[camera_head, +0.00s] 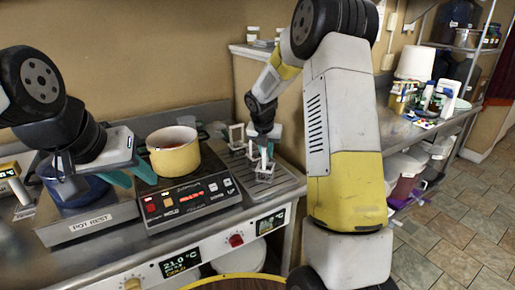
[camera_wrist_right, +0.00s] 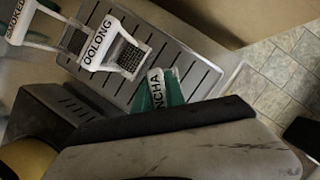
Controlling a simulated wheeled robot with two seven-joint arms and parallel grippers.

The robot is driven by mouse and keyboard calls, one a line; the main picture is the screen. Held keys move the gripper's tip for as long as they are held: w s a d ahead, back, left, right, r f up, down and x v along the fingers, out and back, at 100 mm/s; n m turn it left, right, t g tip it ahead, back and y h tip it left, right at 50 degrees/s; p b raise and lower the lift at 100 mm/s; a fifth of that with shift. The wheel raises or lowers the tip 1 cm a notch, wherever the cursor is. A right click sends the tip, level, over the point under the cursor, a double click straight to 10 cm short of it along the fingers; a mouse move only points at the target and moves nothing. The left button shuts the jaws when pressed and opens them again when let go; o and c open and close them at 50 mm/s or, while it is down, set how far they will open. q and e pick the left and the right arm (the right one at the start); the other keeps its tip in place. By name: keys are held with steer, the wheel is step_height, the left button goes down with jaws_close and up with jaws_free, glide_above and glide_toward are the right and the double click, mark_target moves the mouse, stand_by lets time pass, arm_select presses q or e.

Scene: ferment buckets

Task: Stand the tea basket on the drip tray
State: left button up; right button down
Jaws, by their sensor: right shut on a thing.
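My right gripper (camera_head: 263,148) is over the slotted metal drip tray (camera_head: 285,186). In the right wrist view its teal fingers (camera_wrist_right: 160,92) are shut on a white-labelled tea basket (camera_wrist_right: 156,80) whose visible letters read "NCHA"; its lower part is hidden. I cannot tell whether this basket touches the tray. The OOLONG basket (camera_wrist_right: 98,50), with a dark mesh, stands at the tray beside it. A basket with a partly cut-off "SMOKED" label (camera_wrist_right: 17,18) is further left. My left gripper (camera_head: 133,176) is empty, its teal fingers apart, left of the yellow pot.
A yellow pot (camera_head: 174,158) with reddish contents sits on the black hob (camera_head: 190,203), left of the drip tray. A blue pot (camera_head: 75,192) stands on the POT REST plate (camera_head: 92,226). The wall is close behind. Part of the tray's slotted surface is bare.

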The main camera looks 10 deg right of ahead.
steer(key=shift+f, duration=0.1)
steer(key=c, duration=1.4)
jaws_free()
